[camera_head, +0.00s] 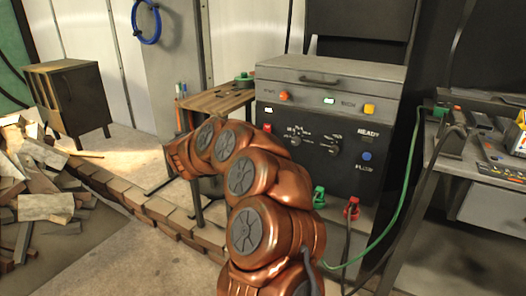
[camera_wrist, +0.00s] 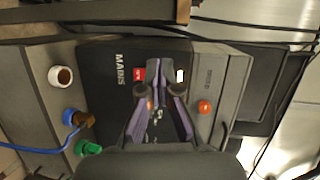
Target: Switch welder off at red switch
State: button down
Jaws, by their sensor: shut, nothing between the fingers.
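The welder (camera_head: 330,85) is a dark grey cabinet with a lighter sloping top, right of centre in the head view. A small red switch (camera_head: 267,127) is at the left of its dark front panel, just above my arm. In the wrist view the red switch (camera_wrist: 139,75) sits beside the "MAINS" lettering and looks lit. My gripper (camera_wrist: 153,68) is shut and empty, its fingertips just right of the switch in the picture. I cannot tell whether they touch the panel. My arm hides the gripper in the head view.
The welder's orange-red knob (camera_head: 285,95), yellow knob (camera_head: 369,109) and blue knob (camera_head: 367,156) stick out. Green and red cable plugs (camera_head: 351,207) are low on the front. A wooden table (camera_head: 215,100) stands left; a cluttered bench (camera_head: 470,160) stands right.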

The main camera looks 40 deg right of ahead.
jog(key=s+d+f+m+g+h+b, duration=0.1)
jog(key=s+d+f+m+g+h, duration=0.1)
jog(key=s+d+f+m+g, duration=0.1)
jog(key=s+d+f+g, duration=0.1)
jog(key=s+d+f, duration=0.1)
jog(key=d+f, duration=0.1)
jog(key=shift+s+d+m+g, duration=0.25)
jog(key=shift+s+m+g, duration=0.05)
jog(key=shift+g, duration=0.1)
jog(key=shift+f+b, duration=0.1)
jog(key=shift+b, duration=0.2)
jog(key=b+x, duration=0.1)
jog(key=x, duration=1.3)
jog(key=shift+w, duration=0.15)
jog(key=shift+b, duration=0.3)
